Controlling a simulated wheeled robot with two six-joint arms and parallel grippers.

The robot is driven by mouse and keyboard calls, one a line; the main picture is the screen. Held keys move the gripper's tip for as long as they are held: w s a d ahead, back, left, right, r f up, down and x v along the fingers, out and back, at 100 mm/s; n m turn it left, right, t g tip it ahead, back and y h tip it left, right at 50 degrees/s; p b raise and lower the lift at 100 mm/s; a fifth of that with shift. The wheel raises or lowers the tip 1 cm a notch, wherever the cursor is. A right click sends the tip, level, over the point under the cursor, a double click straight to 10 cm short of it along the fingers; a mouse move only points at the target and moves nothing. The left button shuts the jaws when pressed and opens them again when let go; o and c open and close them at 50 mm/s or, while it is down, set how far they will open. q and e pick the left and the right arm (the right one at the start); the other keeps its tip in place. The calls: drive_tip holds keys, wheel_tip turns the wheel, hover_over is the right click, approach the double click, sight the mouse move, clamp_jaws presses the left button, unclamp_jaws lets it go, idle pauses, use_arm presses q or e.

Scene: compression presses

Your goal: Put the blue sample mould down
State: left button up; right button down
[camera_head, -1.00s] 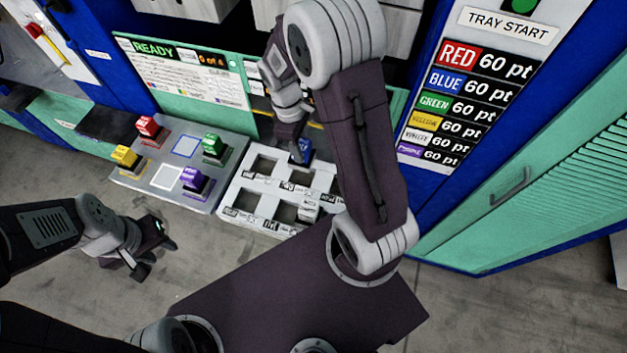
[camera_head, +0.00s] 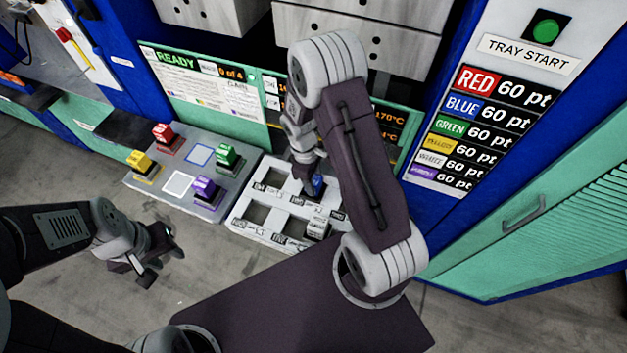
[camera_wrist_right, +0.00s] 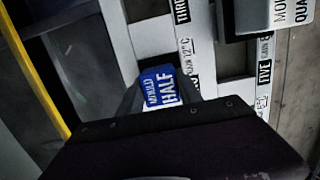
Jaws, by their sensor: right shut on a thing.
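The blue sample mould (camera_head: 317,184) is at the back right part of the white tray with square openings (camera_head: 240,222). It also shows in the right wrist view (camera_wrist_right: 160,87), with "MOULD HALF" lettering on its top. My right gripper (camera_head: 308,180) is shut on it from above. Whether the mould's base touches the tray is hidden by the gripper. My left gripper (camera_head: 160,262) is empty, well to the left over the floor, and its fingers look apart.
A grey board (camera_head: 215,211) left of the tray holds red (camera_head: 162,133), yellow (camera_head: 141,161), green (camera_head: 228,156) and purple (camera_head: 205,188) moulds. A white mould (camera_head: 317,229) sits in the tray's front right. The press panel (camera_head: 215,92) stands close behind.

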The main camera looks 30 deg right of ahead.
drive_tip(key=c, duration=0.8)
unclamp_jaws()
drive_tip(key=shift+s, duration=0.1)
wheel_tip(320, 180, up, 12)
drive_tip(key=w+a, duration=0.1)
drive_tip(key=s+a+m+t+y, duration=0.1)
drive_tip(key=s+a+m, duration=0.3)
drive_tip(key=s+m, duration=0.4)
drive_tip(key=shift+s+t, duration=0.65)
drive_tip(key=shift+t, duration=0.15)
